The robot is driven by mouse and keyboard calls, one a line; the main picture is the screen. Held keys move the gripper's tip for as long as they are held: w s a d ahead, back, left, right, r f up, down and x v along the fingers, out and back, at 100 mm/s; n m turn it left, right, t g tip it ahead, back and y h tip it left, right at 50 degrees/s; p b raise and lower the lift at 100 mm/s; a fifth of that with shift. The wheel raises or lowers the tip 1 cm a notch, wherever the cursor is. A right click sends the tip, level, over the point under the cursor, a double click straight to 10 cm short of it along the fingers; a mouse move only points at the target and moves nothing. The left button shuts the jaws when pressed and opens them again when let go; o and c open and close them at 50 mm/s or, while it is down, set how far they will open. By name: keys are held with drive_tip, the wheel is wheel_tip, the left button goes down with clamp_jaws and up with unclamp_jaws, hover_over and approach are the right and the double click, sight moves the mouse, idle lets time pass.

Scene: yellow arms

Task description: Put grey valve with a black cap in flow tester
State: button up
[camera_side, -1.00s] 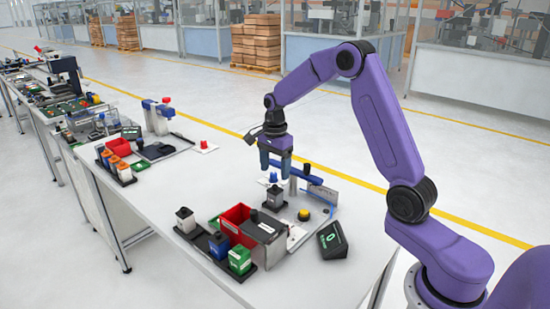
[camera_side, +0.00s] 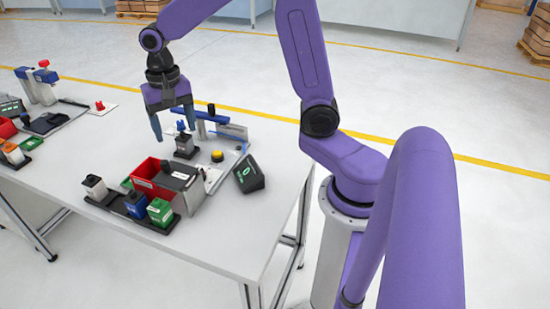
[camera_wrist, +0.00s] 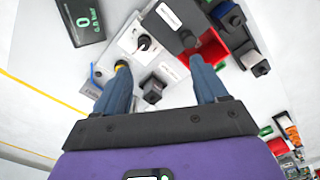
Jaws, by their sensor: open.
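A light grey valve with a black cap (camera_side: 95,187) stands upright at the left end of a black tray (camera_side: 113,206). In the wrist view it is at the upper right (camera_wrist: 258,65). The flow tester (camera_side: 218,172) is a light plate with a yellow button and a blue lever. A dark-topped block with grey sides (camera_side: 185,145) stands upright on it; I cannot tell whether this is another valve or part of the tester. It also shows in the wrist view (camera_wrist: 152,88). My gripper (camera_side: 174,135) is open and empty, above and left of that block, apart from the valve.
Blue (camera_side: 136,204) and green (camera_side: 160,211) valves share the tray. A red bin (camera_side: 152,172) and a grey box (camera_side: 183,184) stand between tray and tester. A black display (camera_side: 248,174) is at the right. The table's front left is clear.

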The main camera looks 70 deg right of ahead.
drive_tip(key=s+a+n, duration=0.2)
drive_tip(key=s+n, duration=1.7)
drive_tip(key=s, duration=0.7)
drive_tip(key=shift+a+f+n, duration=0.25)
drive_tip(key=shift+f+n, duration=0.05)
drive_tip(key=shift+f, duration=0.15)
drive_tip(key=shift+w, duration=0.1)
